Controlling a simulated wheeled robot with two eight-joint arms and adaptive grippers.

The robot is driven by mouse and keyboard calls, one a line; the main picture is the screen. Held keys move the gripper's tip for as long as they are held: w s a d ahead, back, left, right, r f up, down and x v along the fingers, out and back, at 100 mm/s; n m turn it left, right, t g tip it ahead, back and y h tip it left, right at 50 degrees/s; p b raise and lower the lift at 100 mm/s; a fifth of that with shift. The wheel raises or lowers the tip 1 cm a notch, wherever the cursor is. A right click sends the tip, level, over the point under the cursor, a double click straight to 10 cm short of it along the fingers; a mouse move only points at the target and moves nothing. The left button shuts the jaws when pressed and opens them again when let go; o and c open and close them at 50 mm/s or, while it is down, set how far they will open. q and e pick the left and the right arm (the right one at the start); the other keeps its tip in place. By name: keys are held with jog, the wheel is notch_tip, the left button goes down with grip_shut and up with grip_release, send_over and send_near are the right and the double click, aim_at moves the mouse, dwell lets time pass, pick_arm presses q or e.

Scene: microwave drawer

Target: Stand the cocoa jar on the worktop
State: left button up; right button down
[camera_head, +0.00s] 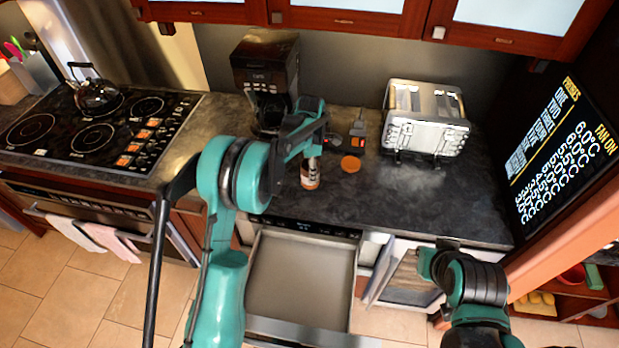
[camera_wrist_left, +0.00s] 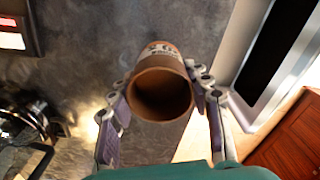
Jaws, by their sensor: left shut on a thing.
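The cocoa jar (camera_head: 310,173) is a small brown jar with a pale label, near the front of the dark worktop (camera_head: 415,205). In the left wrist view the jar (camera_wrist_left: 163,95) shows its round open mouth towards the camera. My left gripper (camera_head: 312,152) is shut on it, with a finger on either side (camera_wrist_left: 161,88). The jar looks about upright; its base is hard to see, so I cannot tell whether it touches the worktop. My right arm is at the lower right of the head view, but its fingers do not show.
An orange disc (camera_head: 350,164) lies to the right of the jar. A coffee maker (camera_head: 265,70) stands behind, a toaster (camera_head: 425,120) to the right, and a kettle (camera_head: 97,95) on the hob at left. Below the worktop an empty drawer (camera_head: 300,280) is pulled out.

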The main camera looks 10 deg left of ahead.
pick_arm(q)
jog(key=shift+w+a+f, duration=0.1)
jog(key=shift+a+f, duration=0.05)
jog(key=shift+f, duration=2)
jog(key=shift+f+b, duration=0.15)
jog(key=shift+b, duration=0.25)
jog(key=o, duration=1.4)
